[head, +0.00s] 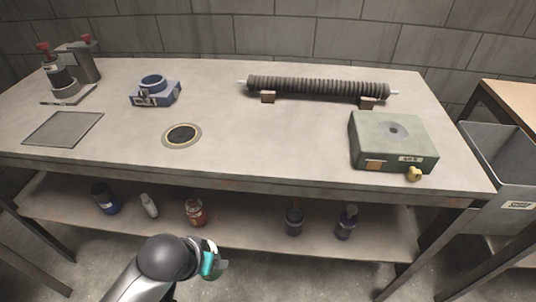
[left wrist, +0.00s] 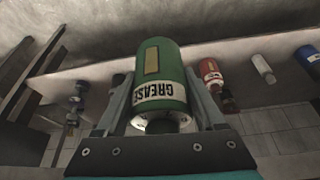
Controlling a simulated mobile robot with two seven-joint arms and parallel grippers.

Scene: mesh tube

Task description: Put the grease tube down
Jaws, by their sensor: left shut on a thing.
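The green grease tube (left wrist: 163,75) fills the middle of the left wrist view, with a white "GREASE" label and a yellow stripe. My left gripper (left wrist: 160,100) is shut on it, one finger on each side. In the head view the left gripper (head: 212,262) is low, in front of the lower shelf and below the bench top. Only a small green part of the tube (head: 220,271) shows there beside the gripper. My right gripper is in neither view.
The bench top (head: 270,140) carries a ribbed roller (head: 318,87) on blocks, a green box (head: 393,140), a blue fixture (head: 155,90), a round dark disc (head: 182,136) and a square plate (head: 63,129). Several bottles stand on the lower shelf (head: 248,221), with a gap in its middle.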

